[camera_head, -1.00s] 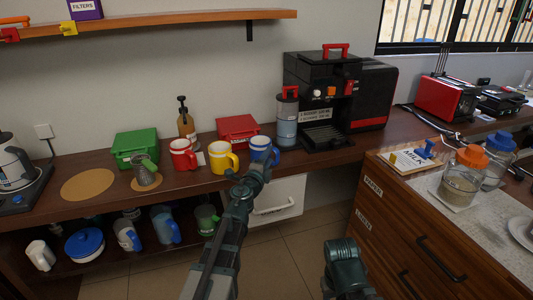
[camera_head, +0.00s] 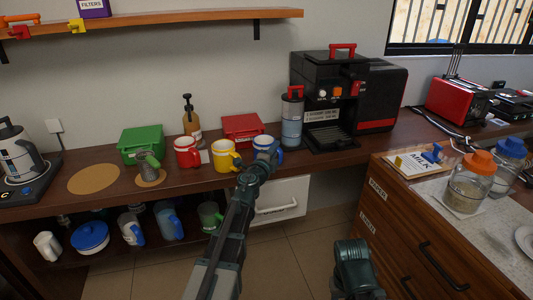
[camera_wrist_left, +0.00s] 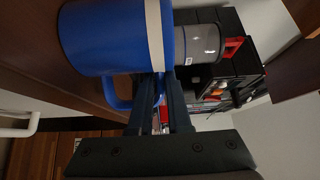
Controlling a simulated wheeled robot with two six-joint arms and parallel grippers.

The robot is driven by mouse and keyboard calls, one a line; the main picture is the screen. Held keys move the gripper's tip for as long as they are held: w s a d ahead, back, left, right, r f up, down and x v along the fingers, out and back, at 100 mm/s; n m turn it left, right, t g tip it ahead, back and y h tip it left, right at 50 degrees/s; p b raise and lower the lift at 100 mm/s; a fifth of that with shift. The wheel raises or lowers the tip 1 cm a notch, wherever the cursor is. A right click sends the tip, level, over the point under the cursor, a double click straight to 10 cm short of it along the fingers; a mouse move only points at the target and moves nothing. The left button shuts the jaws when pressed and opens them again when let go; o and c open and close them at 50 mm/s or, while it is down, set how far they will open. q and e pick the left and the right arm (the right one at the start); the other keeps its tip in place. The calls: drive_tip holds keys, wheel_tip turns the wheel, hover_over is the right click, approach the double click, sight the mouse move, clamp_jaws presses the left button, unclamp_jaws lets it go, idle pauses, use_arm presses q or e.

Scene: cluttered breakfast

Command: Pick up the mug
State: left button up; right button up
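The blue mug (camera_head: 276,148) with a white rim band stands on the wooden counter, at the right of a yellow mug (camera_head: 224,155) and a red mug (camera_head: 187,151). In the left wrist view the blue mug (camera_wrist_left: 105,38) fills the upper left, sideways in the picture, with its handle (camera_wrist_left: 112,95) towards me. My left gripper (camera_head: 265,152) is at the near side of the blue mug and partly covers it. In the left wrist view its fingers (camera_wrist_left: 163,90) are at the handle, a narrow gap between them; whether they press on it is unclear.
A black coffee machine (camera_head: 384,85) and a grey canister (camera_head: 292,122) stand right of the blue mug. A red box (camera_head: 242,126) is behind the mugs. Several more mugs are on the shelf below. Jars (camera_head: 468,188) stand on the right counter.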

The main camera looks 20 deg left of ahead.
use_arm(q)
clamp_jaws()
idle(0.9)
drive_tip(key=shift+r, duration=0.15)
use_arm(e)
drive_tip(key=shift+r, duration=0.1)
